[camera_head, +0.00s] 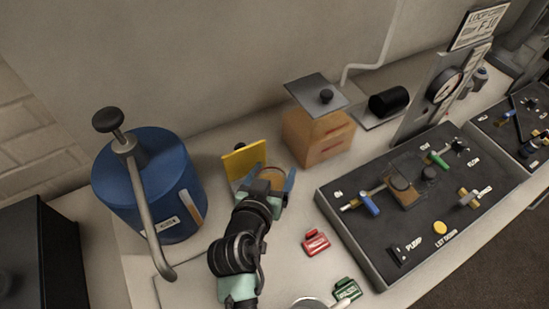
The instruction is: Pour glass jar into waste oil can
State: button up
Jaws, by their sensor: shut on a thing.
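My gripper (266,180) is near the middle of the bench, seen from behind. It is shut on a small amber-brown thing (276,179), which I take to be the glass jar. My wrist hides most of it, so its tilt and contents cannot be told. A yellow plate (243,160) shows at the gripper's left and a blue piece at its right. A large blue can (150,180) with a bent grey pipe and black knob stands to the left, apart from the gripper. Its small label is unreadable, so I cannot confirm that it is the waste oil can.
A brown box (318,140) with a grey knobbed plate (316,93) above it stands behind the gripper. A black control panel (420,200) with valves fills the right. A red block (316,242) and a green block (347,289) lie in front. A black cylinder (388,101) lies at the back.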

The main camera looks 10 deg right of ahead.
jog(key=shift+s+d+r+n+g+p, duration=0.15)
jog(key=shift+s+r+n+g+p, duration=0.15)
jog(key=shift+r+n+p, duration=0.35)
jog(key=shift+d+f+h+p, duration=0.1)
jog(key=shift+f+h+p, duration=0.3)
jog(key=shift+f+h, duration=0.1)
jog(key=shift+s, duration=0.1)
jog(key=shift+d+r+n+g, duration=0.15)
jog(key=shift+n+g, duration=0.1)
jog(key=shift+g, duration=0.05)
jog(key=shift+s+d+n+g+h+p, duration=0.25)
jog(key=shift+n+g+h+p, duration=0.3)
jog(key=shift+n+p, duration=0.45)
dwell(1.4)
jog(key=shift+s+d+n+g+h+p, duration=0.15)
jog(key=shift+n+g+h+p, duration=0.1)
jog(key=shift+n+h+p, duration=0.25)
dwell(1.4)
jog(key=shift+d+f+n+g+h, duration=0.1)
jog(key=shift+f+n+g+h, duration=0.25)
jog(key=shift+n+h, duration=0.35)
